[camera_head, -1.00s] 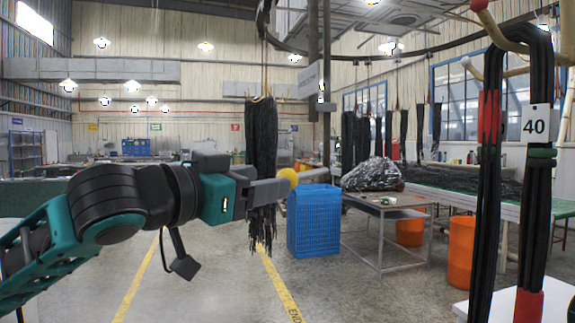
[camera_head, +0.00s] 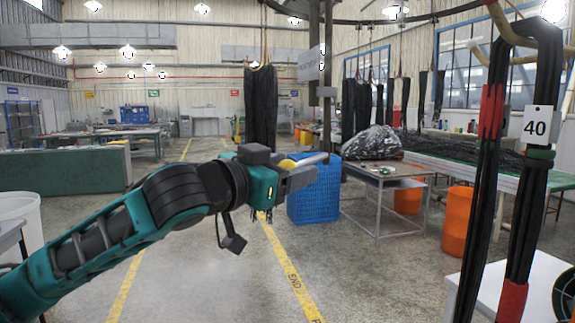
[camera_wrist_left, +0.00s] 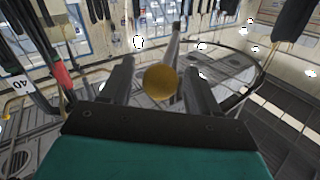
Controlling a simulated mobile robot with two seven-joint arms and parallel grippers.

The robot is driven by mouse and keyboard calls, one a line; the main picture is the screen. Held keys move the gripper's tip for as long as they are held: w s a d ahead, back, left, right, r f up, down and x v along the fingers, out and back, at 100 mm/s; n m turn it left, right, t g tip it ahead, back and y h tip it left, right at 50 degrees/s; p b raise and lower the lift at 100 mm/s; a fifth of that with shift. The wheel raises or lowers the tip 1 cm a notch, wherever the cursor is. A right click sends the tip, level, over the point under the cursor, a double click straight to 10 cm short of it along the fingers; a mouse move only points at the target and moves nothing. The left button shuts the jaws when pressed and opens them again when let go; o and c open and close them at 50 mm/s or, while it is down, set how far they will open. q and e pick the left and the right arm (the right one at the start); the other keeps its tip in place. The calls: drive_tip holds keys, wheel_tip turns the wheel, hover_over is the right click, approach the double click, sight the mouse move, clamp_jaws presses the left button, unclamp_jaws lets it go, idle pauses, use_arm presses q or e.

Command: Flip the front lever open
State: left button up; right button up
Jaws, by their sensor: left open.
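The lever's yellow ball knob (camera_head: 287,165) shows partly behind my left gripper in the head view. In the left wrist view the knob (camera_wrist_left: 160,79) sits between the two fingers, with a grey rod (camera_wrist_left: 174,45) running away beyond it. My left gripper (camera_head: 316,168) is open around the knob, and a gap shows between the knob and the right finger in the wrist view. I cannot tell whether the other finger touches it. The lever's mount is hidden or out of view. My right gripper is not in view.
Black hoses (camera_head: 487,170) with a tag marked 40 (camera_head: 536,125) hang close on the right. A blue crate (camera_head: 315,192), a metal table (camera_head: 385,181) and an orange bin (camera_head: 459,218) stand farther back. Floor with yellow lines is open beyond my left arm.

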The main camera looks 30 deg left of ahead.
use_arm(q)
clamp_jaws()
idle(0.5)
